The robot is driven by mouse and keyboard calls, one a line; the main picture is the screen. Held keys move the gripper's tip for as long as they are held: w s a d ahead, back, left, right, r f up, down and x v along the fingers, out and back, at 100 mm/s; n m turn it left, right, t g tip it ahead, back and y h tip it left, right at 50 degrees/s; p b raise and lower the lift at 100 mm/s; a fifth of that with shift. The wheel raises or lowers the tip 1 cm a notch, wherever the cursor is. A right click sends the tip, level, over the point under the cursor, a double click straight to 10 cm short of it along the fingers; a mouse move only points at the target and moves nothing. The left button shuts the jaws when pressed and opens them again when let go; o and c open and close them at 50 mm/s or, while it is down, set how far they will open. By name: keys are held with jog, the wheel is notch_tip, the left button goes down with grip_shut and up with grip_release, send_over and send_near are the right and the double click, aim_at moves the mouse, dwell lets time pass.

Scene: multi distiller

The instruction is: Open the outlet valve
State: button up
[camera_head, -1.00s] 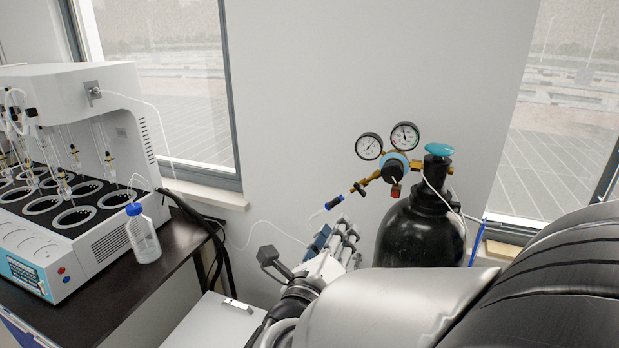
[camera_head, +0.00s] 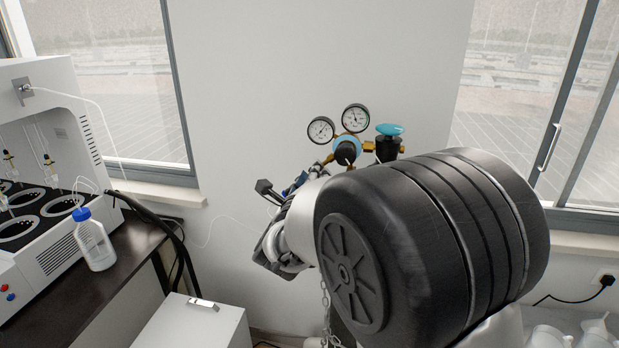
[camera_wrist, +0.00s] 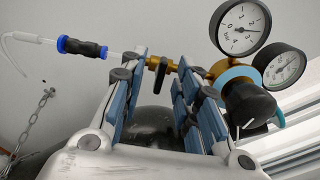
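The outlet valve is a small black lever (camera_wrist: 158,72) on the brass outlet pipe (camera_wrist: 193,66) in the wrist view. My gripper (camera_wrist: 160,84) is open, with one blue-padded finger on each side of the lever and a gap visible around it. I cannot tell whether the fingers reach as far as the lever. The pressure regulator (camera_head: 346,149) with two gauges joins the pipe; its large black knob (camera_wrist: 249,103) shows at the right in the wrist view. In the head view my arm hides the outlet valve and most of my gripper.
The black gas cylinder (camera_wrist: 152,128) stands behind my fingers, with its turquoise top valve (camera_head: 389,130) visible in the head view. A blue-black connector (camera_wrist: 82,47) and clear tube lead off left. The distiller (camera_head: 45,165) and a blue-capped bottle (camera_head: 94,243) stand on the dark bench at left.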

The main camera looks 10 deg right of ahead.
jog(key=shift+c, duration=0.4)
grip_shut()
